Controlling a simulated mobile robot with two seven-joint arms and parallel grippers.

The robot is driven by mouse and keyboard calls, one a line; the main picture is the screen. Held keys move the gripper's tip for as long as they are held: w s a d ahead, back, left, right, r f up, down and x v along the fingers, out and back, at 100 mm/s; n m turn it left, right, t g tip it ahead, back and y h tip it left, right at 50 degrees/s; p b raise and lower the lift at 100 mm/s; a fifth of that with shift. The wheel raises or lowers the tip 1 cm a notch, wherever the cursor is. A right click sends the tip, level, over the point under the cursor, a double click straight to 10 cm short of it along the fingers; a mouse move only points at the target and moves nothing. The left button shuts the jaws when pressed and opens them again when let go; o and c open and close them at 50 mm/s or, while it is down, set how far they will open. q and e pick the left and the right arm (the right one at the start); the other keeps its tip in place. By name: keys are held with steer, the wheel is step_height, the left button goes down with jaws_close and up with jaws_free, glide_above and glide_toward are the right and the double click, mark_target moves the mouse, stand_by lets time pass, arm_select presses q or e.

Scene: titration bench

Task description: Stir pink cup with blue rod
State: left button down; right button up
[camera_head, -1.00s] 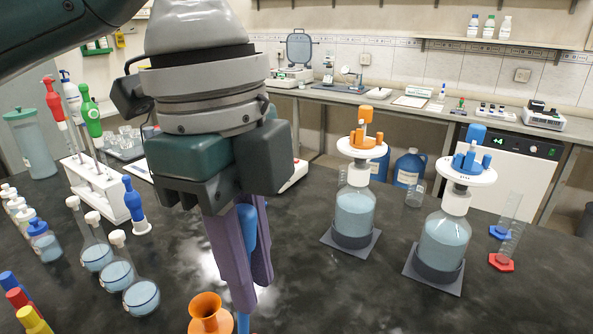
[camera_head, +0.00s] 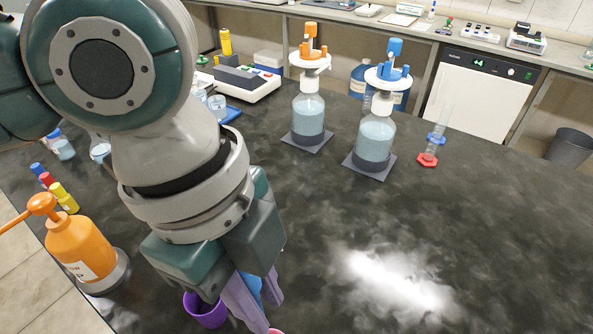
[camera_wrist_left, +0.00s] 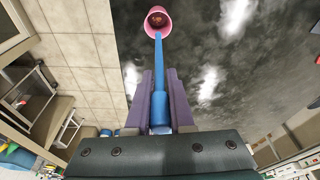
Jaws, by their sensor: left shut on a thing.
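My left gripper (camera_head: 250,300) has purple fingers shut on the blue rod (camera_head: 251,283) at the bottom of the head view. In the left wrist view the blue rod (camera_wrist_left: 159,110) runs forward from between the fingers. Its thin far end meets the near rim of the pink cup (camera_wrist_left: 157,13). I cannot tell whether the tip is inside the cup. The cup's opening faces the wrist camera and its inside looks dark reddish. In the head view only a sliver of the pink cup (camera_head: 275,331) shows at the bottom edge. My right gripper is not in view.
A purple cup (camera_head: 206,312) stands just left of the fingers. An orange bottle (camera_head: 82,248) with a pump stands further left near the bench edge. Two dispenser bottles (camera_head: 308,112) (camera_head: 374,138) stand further back. The dark bench (camera_head: 480,230) is clear on the right.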

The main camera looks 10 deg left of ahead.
arm_select(q)
steer(key=a+b+x, duration=0.2)
steer(key=b+x, duration=0.6)
steer(key=x, duration=0.3)
steer(key=shift+f+b, duration=0.35)
steer(key=shift+f, duration=0.15)
steer(key=shift+w+a, duration=0.2)
